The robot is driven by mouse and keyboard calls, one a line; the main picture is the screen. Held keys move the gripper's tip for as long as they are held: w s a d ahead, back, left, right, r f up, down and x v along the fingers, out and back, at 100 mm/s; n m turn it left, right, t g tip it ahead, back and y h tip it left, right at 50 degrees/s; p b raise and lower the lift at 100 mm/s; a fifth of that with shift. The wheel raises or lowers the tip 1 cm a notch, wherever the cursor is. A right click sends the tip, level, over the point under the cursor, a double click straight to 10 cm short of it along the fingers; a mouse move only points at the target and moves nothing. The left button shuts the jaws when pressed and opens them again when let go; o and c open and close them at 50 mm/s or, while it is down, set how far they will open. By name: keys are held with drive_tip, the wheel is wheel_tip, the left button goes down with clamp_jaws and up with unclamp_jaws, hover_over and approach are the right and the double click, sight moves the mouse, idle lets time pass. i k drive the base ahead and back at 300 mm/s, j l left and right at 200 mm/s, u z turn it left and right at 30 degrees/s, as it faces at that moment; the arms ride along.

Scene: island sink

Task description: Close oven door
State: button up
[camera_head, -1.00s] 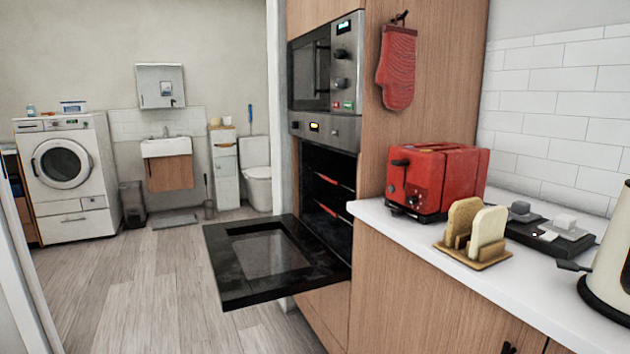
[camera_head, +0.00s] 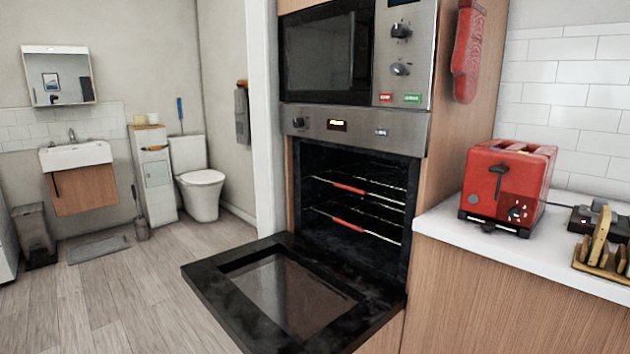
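The oven (camera_head: 353,180) is built into a tall wooden cabinet, below a microwave. Its black door (camera_head: 222,290) with a glass pane hangs fully open, folded down about level and sticking out to the front left. The oven's inside shows two wire racks (camera_head: 350,188) with red front edges, and no food on them. My gripper is not in view.
A microwave (camera_head: 330,55) sits above the oven panel. A white counter (camera_head: 470,245) to the right bears a red toaster (camera_head: 505,185) and a toast rack (camera_head: 600,255). A red oven mitt (camera_head: 467,50) hangs on the cabinet side. Wooden floor (camera_head: 130,300) is free left of the door.

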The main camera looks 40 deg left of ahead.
sight(278, 293)
drive_tip(key=j+u, duration=0.15)
drive_tip(key=j, duration=3.1)
drive_tip(key=k+l, duration=0.25)
drive_tip(key=k, duration=0.25)
drive_tip(key=k+l+u, duration=0.15)
drive_tip(key=k, duration=0.35)
drive_tip(key=i+l, duration=0.35)
drive_tip(key=i, duration=0.1)
